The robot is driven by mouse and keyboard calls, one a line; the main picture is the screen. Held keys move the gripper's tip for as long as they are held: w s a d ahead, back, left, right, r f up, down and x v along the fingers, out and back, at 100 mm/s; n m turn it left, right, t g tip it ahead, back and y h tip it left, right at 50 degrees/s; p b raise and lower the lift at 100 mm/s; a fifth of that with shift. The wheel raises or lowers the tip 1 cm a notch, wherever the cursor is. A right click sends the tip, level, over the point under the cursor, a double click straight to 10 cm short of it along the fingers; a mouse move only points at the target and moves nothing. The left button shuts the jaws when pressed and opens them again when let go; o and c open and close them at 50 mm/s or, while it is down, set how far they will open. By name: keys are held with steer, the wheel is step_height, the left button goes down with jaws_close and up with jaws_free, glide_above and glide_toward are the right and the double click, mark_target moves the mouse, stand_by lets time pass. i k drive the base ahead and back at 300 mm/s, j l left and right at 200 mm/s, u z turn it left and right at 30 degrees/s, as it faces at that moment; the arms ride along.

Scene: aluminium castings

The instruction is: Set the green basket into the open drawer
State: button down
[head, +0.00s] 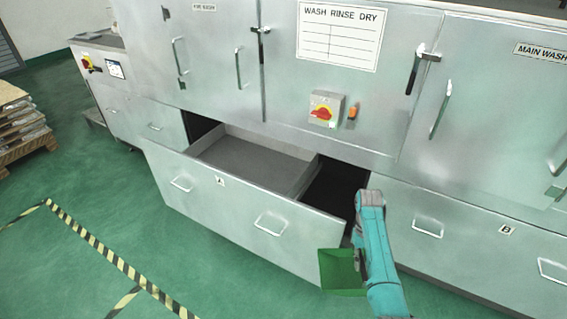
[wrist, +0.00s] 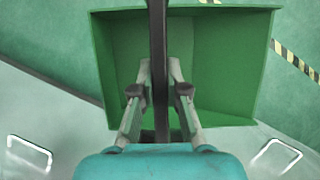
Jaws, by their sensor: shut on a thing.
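The green basket (head: 338,272) is in front of the open drawer's right end in the head view. In the wrist view the basket (wrist: 225,65) looks empty, with a dark handle (wrist: 158,60) across its middle. My gripper (wrist: 159,92) is shut on that handle. In the head view my teal arm hides part of the basket and the gripper's fingers. The open drawer (head: 250,162), marked A, is pulled out from the steel cabinet. The part of its inside that shows is a bare grey tray. The basket is outside the drawer, by its front panel.
A closed drawer marked B (head: 470,232) is to the right. The steel washer cabinet (head: 215,80) with door handles rises behind the drawer. A pallet stack (head: 20,125) stands far left. Green floor with yellow-black tape (head: 110,257) is clear at the front left.

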mark_target(241, 175)
steer(key=i+j+z, duration=0.15)
steer(key=z, duration=0.15)
steer(key=i+j+z, duration=0.35)
steer(key=i+j, duration=0.1)
steer(key=j, duration=0.45)
steer(key=i+j+z, duration=0.1)
steer(key=j, duration=0.4)
